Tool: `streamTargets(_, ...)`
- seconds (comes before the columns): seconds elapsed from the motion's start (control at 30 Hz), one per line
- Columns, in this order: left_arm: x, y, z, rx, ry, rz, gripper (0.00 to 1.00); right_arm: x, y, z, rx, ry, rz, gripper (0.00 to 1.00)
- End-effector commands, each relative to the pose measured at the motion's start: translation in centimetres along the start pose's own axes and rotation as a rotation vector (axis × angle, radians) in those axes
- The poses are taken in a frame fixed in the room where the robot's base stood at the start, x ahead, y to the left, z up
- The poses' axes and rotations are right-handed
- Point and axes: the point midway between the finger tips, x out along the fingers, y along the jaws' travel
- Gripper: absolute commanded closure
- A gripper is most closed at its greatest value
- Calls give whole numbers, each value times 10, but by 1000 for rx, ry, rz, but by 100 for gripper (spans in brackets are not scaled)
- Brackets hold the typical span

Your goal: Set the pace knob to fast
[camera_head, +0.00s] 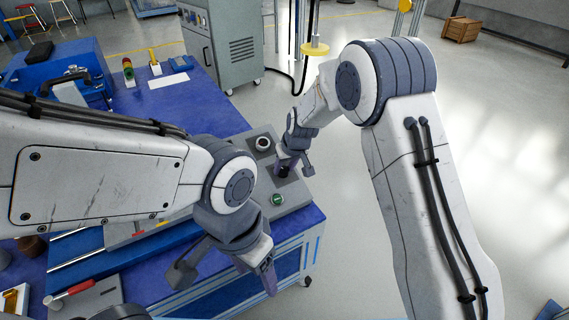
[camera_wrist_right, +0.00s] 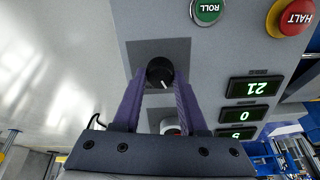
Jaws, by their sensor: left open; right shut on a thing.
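The pace knob seems to be the black round knob (camera_wrist_right: 159,72) with a white pointer line, on a grey square of the control panel (camera_wrist_right: 215,55). In the right wrist view the line points toward the bottom, slightly right. The purple fingers of my right gripper (camera_wrist_right: 158,82) are shut on this knob, one on each side. In the head view my right gripper (camera_head: 283,168) is at the grey control box (camera_head: 298,192) and hides the knob. My left gripper (camera_head: 225,275) is open and empty, lower, in front of the bench. No fast label is readable.
A green ROLL button (camera_wrist_right: 207,11), a red HALT button (camera_wrist_right: 291,16) and several lit displays (camera_wrist_right: 254,87) share the panel. Another round control (camera_wrist_right: 171,127) shows between my fingers. The blue bench (camera_head: 190,95) carries a blue machine (camera_head: 60,75).

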Motion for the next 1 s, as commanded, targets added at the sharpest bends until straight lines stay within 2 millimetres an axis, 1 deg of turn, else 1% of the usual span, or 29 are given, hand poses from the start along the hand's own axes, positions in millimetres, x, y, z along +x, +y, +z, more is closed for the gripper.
streamTargets(0.03, -11, 1, -1, 0, 0, 0, 33, -5, 0, -2, 38, -1, 1, 100)
streamTargets(0.5, -62, 5, -3, 0, 0, 0, 33, -5, 2, -1, 477, -2, 6, 100)
streamTargets(0.8, -89, 6, -5, 0, 0, 0, 33, -4, 2, -1, 754, 0, 8, 100)
streamTargets(1.0, -101, 7, -5, 0, 0, 0, 33, -3, 3, -1, 903, 1, 9, 100)
